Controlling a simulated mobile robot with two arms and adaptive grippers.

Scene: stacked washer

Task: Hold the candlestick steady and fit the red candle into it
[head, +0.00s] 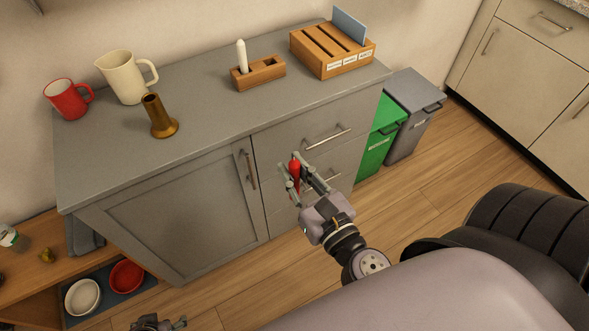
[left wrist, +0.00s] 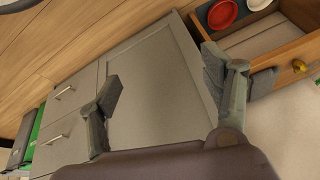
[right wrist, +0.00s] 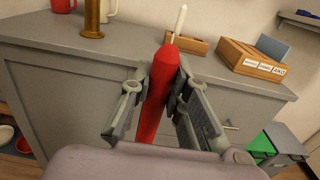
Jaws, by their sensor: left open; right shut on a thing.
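The brass candlestick (head: 158,116) stands upright on the grey counter, in front of the cream jug; it also shows at the top left of the right wrist view (right wrist: 92,20). The red candle (right wrist: 157,90) is held by my right gripper (head: 300,172), which is shut on it in front of the cabinet, below the counter top and away from the candlestick. The candle points up and away from the gripper in the right wrist view. My left gripper (head: 160,324) is at the bottom edge of the head view; in the left wrist view its fingers (left wrist: 160,85) are spread and empty.

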